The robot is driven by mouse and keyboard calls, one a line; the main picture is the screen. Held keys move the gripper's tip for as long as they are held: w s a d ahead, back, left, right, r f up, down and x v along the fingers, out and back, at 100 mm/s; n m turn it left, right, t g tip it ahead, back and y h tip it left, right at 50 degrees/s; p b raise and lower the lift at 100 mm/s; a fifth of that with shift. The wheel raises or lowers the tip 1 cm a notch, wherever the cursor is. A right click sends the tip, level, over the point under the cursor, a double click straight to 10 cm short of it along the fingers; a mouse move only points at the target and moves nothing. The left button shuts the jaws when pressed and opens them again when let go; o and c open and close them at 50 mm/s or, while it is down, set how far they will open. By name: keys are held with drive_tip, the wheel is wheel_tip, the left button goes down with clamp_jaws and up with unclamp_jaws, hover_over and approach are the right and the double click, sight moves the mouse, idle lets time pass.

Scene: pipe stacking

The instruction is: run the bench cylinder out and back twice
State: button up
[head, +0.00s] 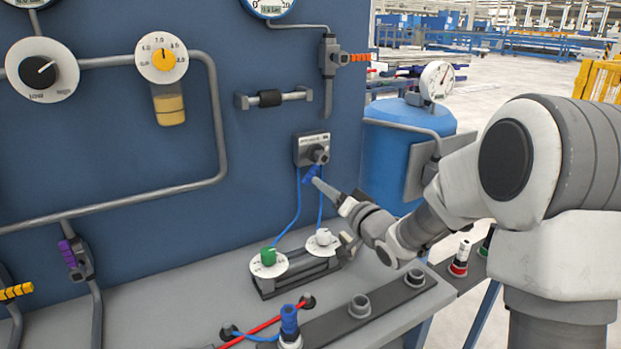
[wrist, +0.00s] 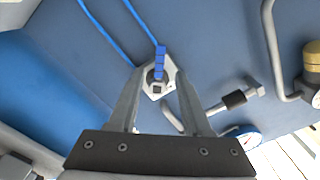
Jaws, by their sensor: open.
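The hand valve (head: 312,148) is a grey box on the blue panel with a blue lever (head: 311,173), which hangs down and slightly left in the head view. Two blue hoses (head: 298,205) run from it down to the bench cylinder (head: 298,272), a grey body carrying a green knob and a white knob on round dials. Its right end is partly beside my arm. My gripper (head: 322,184) is at the lever. In the wrist view my gripper (wrist: 160,76) is open, with the blue lever (wrist: 160,60) showing between its fingers; contact cannot be told.
Gauges, pipes and a yellow knob dial (head: 162,58) are on the panel. A blue tank (head: 400,150) stands to the right. A rail with grey fittings (head: 360,306) and a blue-topped plug (head: 289,322) lie along the bench front. Bare bench shows left of the cylinder.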

sight(312, 176)
drive_tip(key=x, duration=0.8)
drive_tip(key=shift+a+b, duration=0.1)
drive_tip(key=shift+b, duration=0.25)
drive_tip(key=shift+c, duration=0.3)
clamp_jaws()
idle(0.6)
